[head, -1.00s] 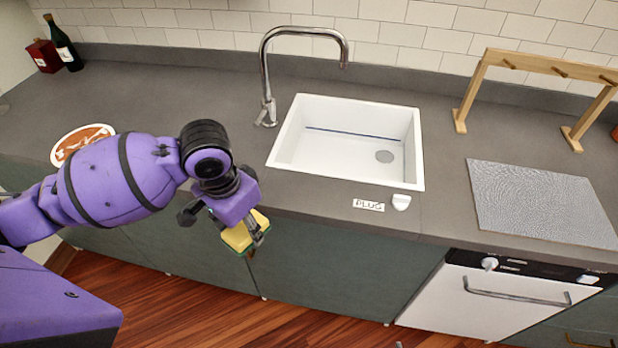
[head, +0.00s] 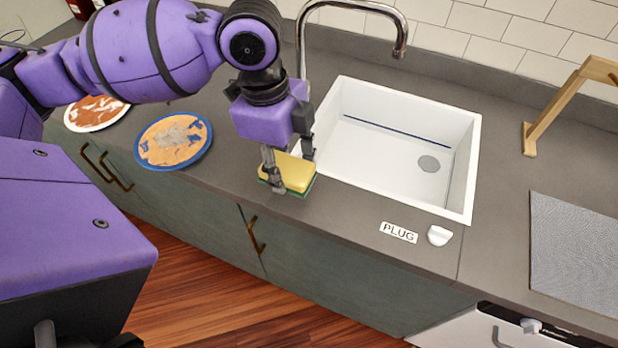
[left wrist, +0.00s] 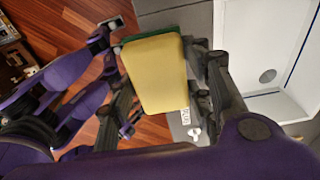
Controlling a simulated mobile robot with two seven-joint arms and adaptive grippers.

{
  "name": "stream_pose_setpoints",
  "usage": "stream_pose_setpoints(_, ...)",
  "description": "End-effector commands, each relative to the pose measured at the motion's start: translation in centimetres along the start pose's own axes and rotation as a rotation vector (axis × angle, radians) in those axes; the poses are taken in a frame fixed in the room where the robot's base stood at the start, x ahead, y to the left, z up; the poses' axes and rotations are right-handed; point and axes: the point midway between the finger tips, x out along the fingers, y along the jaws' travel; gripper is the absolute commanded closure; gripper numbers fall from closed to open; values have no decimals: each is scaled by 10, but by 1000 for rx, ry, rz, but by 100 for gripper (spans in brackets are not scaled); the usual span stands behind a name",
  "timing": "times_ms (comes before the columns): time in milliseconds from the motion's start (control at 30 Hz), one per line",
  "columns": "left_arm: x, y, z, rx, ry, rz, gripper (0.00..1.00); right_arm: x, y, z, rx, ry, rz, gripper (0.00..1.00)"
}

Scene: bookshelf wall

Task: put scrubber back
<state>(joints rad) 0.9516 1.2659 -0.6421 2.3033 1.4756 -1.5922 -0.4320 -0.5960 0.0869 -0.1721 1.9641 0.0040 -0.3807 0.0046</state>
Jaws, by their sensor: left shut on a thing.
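The scrubber (head: 290,173) is a yellow sponge with a green underside. My left gripper (head: 288,168) is shut on it, with one finger on each side. In the head view it appears over the counter strip just left of the sink's near-left corner; I cannot tell whether it touches the counter. In the left wrist view the scrubber (left wrist: 156,74) lies between the fingers (left wrist: 160,80), its yellow face toward the camera. My right gripper is not in the head view; a second purple arm shows at the left of the left wrist view.
A white sink (head: 395,150) with a tall faucet (head: 352,12) is set in the grey counter. A PLUG label (head: 398,232) and white plug (head: 439,236) lie in front. Two dirty plates (head: 173,139) (head: 97,112) are on the left. A grey mat (head: 578,255) and wooden rack (head: 560,105) are right.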

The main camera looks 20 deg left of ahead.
Motion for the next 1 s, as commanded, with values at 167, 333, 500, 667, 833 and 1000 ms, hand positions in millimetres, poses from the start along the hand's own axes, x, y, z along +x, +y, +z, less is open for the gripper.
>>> stream_pose_setpoints(167,33,-22,-26,2,1,-1,84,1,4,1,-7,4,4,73)
stream_pose_setpoints(333,54,-34,-37,0,0,-6,84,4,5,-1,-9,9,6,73)
stream_pose_setpoints(500,62,-38,-41,0,0,-7,84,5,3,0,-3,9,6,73)
stream_pose_setpoints(667,82,-41,-43,-1,0,-4,84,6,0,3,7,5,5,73)
stream_pose_setpoints(833,100,-42,-40,-1,-1,-8,84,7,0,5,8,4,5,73)
stream_pose_setpoints(1000,99,-42,-40,0,-1,-10,84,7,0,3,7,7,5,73)
